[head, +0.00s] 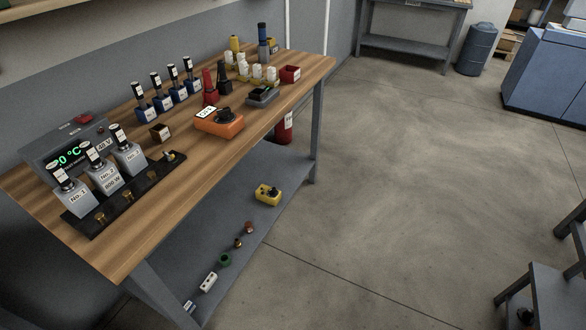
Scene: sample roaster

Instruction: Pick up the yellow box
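A yellow box (267,197) with dark parts on its top sits on the grey lower shelf (225,205) of the workbench, towards the shelf's front edge. Nothing touches it, and it shows in full. Another small yellow item (273,43) is partly hidden at the far end of the bench top, behind a dark blue bottle. My gripper is not in the head view.
The wooden bench top (215,170) overhangs the shelf and carries several bottles, blocks and an orange device (218,122). A green ring (225,260) and other small parts lie nearer on the shelf. A red cylinder (285,128) stands behind the box.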

